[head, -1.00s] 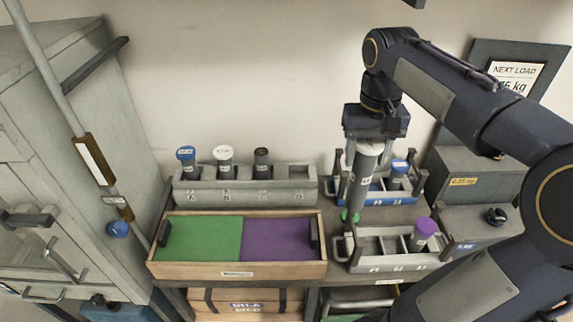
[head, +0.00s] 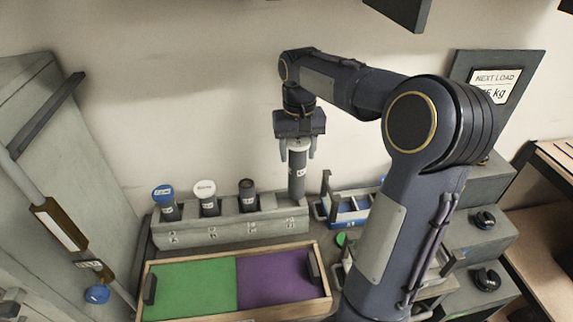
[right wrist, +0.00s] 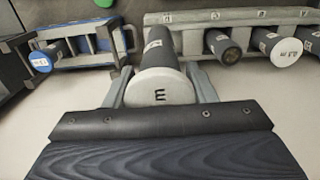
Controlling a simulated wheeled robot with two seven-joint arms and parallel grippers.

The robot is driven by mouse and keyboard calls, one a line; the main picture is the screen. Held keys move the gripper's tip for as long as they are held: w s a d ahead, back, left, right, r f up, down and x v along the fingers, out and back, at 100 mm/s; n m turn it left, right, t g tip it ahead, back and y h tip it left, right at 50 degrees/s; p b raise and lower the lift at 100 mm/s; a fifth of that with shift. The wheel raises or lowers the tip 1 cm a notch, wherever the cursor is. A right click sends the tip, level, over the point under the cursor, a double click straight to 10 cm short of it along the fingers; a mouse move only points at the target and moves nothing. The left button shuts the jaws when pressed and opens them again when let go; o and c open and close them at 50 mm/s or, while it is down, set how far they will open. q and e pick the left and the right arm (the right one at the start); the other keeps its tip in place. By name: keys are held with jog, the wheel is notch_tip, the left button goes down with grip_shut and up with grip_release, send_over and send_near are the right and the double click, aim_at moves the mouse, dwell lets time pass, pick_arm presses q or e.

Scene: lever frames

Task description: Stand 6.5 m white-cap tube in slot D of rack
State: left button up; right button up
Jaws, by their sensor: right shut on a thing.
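My right gripper (head: 297,152) is shut on a grey tube (head: 297,180) with a white cap, held upright. The white cap (right wrist: 160,88) shows between the two fingers in the right wrist view. The tube's lower end is at the right end slot of the long grey rack (head: 230,232); I cannot tell how far it is inside. The rack also holds a blue-cap tube (head: 164,200), another white-cap tube (head: 206,197) and a dark-capped tube (head: 248,195) in its other slots. My left gripper is not in view.
A wooden tray with green (head: 190,288) and purple (head: 275,280) halves lies in front of the rack. A blue rack (head: 350,212) stands just right of it. My right arm hides much of the right side. A grey cabinet (head: 50,200) stands left.

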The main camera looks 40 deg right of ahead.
jog(key=w+f+p, duration=0.1)
jog(key=w+f, duration=0.3)
jog(key=f, duration=0.4)
jog(key=shift+w+f, duration=0.15)
jog(key=shift+f, duration=0.15)
jog(key=shift+d+f, duration=0.1)
jog(key=shift+f, duration=0.15)
jog(key=o, duration=1.6)
